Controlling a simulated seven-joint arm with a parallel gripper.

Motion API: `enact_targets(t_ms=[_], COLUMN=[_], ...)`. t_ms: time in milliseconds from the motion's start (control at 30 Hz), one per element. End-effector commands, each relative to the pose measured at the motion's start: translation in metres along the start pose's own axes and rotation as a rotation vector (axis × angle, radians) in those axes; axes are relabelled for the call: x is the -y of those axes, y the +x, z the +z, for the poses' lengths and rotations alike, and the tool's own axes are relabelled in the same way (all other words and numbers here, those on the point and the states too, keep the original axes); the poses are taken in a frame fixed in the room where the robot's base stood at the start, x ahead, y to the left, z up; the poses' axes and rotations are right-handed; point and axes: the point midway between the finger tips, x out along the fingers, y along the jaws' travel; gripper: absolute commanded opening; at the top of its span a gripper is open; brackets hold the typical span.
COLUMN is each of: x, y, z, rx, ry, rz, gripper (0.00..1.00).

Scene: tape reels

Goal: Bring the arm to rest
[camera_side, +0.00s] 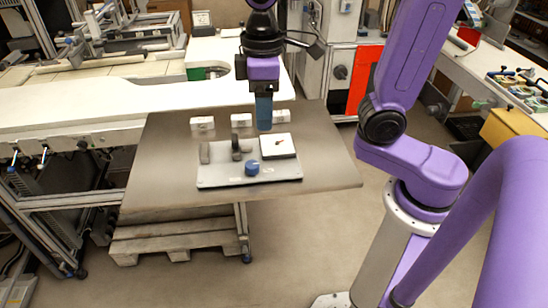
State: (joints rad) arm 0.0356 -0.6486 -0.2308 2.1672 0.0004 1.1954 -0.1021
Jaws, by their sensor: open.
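My gripper (264,128) hangs with its blue fingers pointing down over the back of the work table (165,180). It is open, though from this side the fingers overlap and the gap does not show. I see nothing held in it. Below it and toward the viewer is a light grey base plate (222,181). The plate carries a grey upright disc (204,153), dark upright parts (236,149), a blue knob (252,168) and a white square panel (278,146) with a small dark mark.
Three small white boxes stand in a row behind the plate: left (202,125), middle (241,120) and right (281,116), close to my fingers. The table's left, right and front areas are bare. A white bench (80,113) adjoins at the back left.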

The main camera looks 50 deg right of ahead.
Motion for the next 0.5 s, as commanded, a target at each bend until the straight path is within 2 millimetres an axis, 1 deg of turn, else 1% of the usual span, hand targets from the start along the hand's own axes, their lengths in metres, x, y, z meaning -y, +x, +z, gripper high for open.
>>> enact_targets(t_ms=[267, 500], x=[0.008, 0.018], y=[0.019, 0.035], z=[0.035, 0.07], rx=[-0.005, -0.01], ry=[-0.103, -0.19], rz=[-0.002, -0.003], gripper=[0.59, 0.59])
